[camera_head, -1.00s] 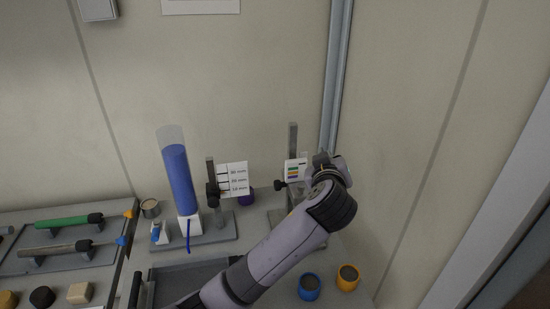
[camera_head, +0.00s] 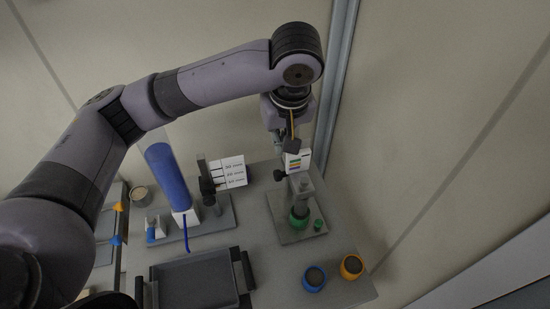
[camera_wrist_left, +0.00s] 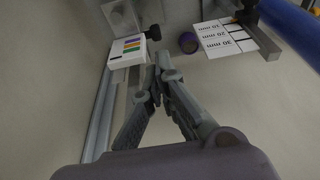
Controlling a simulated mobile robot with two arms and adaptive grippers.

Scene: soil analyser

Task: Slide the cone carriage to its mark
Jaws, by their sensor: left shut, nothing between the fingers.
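The right-hand stand has a grey base plate (camera_head: 283,228) with a green cup (camera_head: 299,218) on it. A card with coloured bands (camera_head: 299,160) and a black knob (camera_head: 279,176) are on its upright part, with a grey piece below the card. I cannot tell which part is the cone carriage. My left gripper (camera_head: 287,146) hangs just above and behind the card, shut and empty. In the left wrist view its fingertips converge beside the banded card (camera_wrist_left: 127,47) and below the knob (camera_wrist_left: 153,32); contact is unclear. My right gripper is out of view.
A second stand has a card of mm marks (camera_head: 230,172) beside a blue-filled cylinder (camera_head: 167,178). A dark tray (camera_head: 195,280) lies in front. A blue cup (camera_head: 314,279) and an orange cup (camera_head: 351,267) stand at the front right. The wall is close behind.

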